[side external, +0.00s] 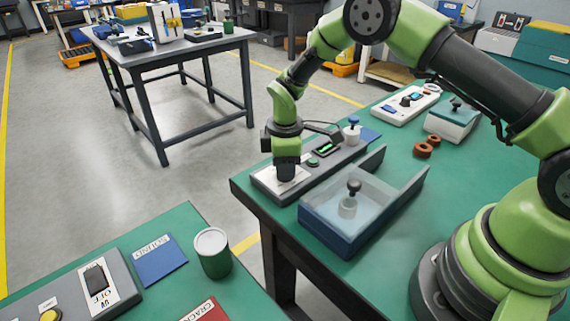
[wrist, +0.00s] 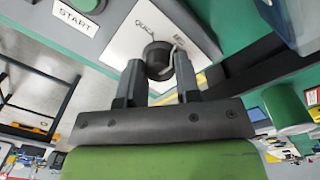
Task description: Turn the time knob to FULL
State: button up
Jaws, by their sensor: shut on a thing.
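The time knob (wrist: 158,60) is a black round knob on a white plate (side external: 268,183) at the near-left end of a grey control box (side external: 330,165). In the wrist view, the words beside it look like QUICK and MED; no FULL label is readable. A pale mark shows at the knob's right edge, but its exact pointing is unclear. My gripper (wrist: 158,72) points down at the plate, its two dark fingers shut on either side of the knob. In the side view my gripper (side external: 286,170) covers most of the knob.
A green button (side external: 313,162) and a lit display (side external: 326,149) sit along the box. A clear-walled blue tray (side external: 340,235) stands close in front. A white jar (side external: 352,133) is behind, with brown rings (side external: 423,150) to the right. Bare green tabletop lies right of the tray.

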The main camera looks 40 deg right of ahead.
jog(key=m, duration=0.5)
jog(key=shift+m, duration=0.4)
jog(key=m, duration=0.5)
jog(key=shift+m, duration=0.4)
jog(key=o, duration=0.9)
notch_tip(320, 180, up, 10)
jog(key=shift+a, duration=0.15)
jog(key=shift+r, duration=0.1)
